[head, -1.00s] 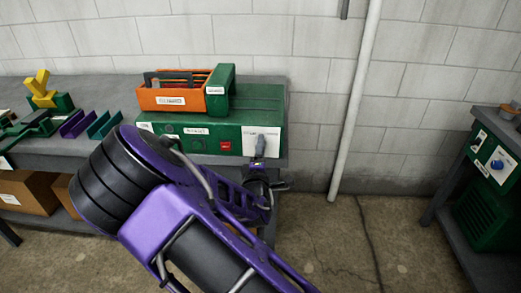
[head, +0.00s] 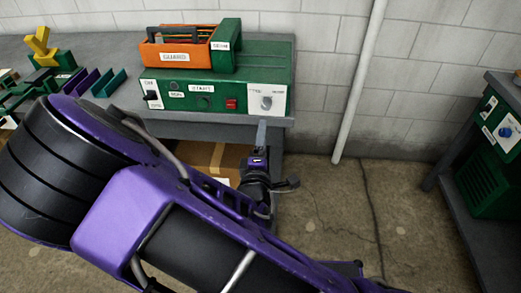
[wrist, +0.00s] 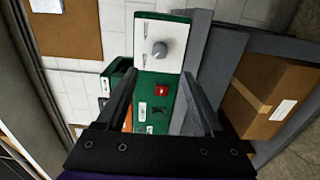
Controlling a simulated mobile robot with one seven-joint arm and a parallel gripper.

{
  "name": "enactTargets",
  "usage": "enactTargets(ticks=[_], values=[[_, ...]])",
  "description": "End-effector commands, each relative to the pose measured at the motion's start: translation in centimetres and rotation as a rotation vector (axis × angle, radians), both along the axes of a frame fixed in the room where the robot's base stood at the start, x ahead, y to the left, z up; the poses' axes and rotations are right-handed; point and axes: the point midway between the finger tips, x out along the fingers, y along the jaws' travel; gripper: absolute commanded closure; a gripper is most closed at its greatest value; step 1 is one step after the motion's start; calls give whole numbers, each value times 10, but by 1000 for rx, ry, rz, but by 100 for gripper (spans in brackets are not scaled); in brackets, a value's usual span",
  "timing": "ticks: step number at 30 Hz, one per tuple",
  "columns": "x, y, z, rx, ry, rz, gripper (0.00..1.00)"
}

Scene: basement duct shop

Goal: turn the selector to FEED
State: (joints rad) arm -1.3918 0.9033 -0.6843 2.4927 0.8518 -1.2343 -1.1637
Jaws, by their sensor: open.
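A grey selector knob (head: 266,102) sits on a white plate (head: 280,92) at the right end of the green machine's front panel (head: 215,102). The plate's lettering is too small to read, so I cannot tell which mark the knob points at. In the wrist view the knob (wrist: 158,49) shows whole, beyond my fingertips. My gripper (head: 261,132) is just below and in front of the panel, apart from the knob. In the wrist view its two fingers (wrist: 158,78) are spread wide with nothing between them.
A red switch (head: 231,104) and a black switch (head: 152,97) share the panel. An orange box (head: 176,50) stands on the machine. Another machine with a blue knob (head: 505,132) is at the right. A carton (wrist: 272,97) sits under the bench. The floor in front is clear.

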Motion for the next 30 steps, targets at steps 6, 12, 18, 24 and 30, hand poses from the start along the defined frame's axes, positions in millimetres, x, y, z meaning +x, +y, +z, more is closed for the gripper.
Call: enactTargets(ticks=[6, 12, 18, 24, 30], values=[[-35, 2, 4, -3, 2, 2, 31], [-46, 2, 2, -1, 0, 0, 31], [-47, 2, 0, 0, 0, 0, 31], [-47, 2, 0, 0, 0, 0, 31], [-43, 8, -2, 20, 11, 9, 31]])
